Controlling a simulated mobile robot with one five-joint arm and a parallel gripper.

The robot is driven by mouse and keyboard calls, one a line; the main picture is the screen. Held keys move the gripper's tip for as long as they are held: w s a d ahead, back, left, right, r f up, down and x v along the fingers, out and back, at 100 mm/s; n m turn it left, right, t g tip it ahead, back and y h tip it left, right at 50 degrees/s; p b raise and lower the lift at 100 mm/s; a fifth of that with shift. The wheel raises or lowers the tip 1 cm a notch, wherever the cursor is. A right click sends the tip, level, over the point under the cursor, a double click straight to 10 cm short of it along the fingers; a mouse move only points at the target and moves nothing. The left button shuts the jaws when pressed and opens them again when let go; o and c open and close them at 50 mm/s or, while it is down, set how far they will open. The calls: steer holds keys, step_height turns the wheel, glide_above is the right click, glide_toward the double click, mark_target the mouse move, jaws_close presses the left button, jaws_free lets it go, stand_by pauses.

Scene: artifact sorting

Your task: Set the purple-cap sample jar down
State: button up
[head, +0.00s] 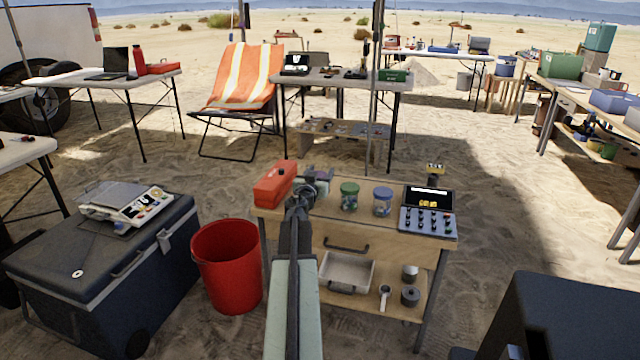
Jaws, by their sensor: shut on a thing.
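The purple-cap sample jar (323,174) is mostly hidden behind my gripper (316,184); only its purple cap shows clearly. My gripper is shut on it, at the back left part of the small wooden table (420,243). I cannot tell whether the jar touches the tabletop. A green-cap jar (349,197) and a blue-cap jar (382,202) stand upright on the tabletop to the right of my gripper.
A red toolbox (273,185) stands close to the left of my gripper. An open case with small knobs (428,218) is at the table's right end. A red bucket (227,268) and a dark cooler (125,275) stand left of the table.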

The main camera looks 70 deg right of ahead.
steer(key=shift+f+b, duration=0.9)
steer(key=shift+f, duration=0.6)
steer(key=o, duration=1.4)
steer(key=shift+r, duration=0.1)
steer(key=shift+c, duration=0.2)
steer(key=shift+r, duration=0.1)
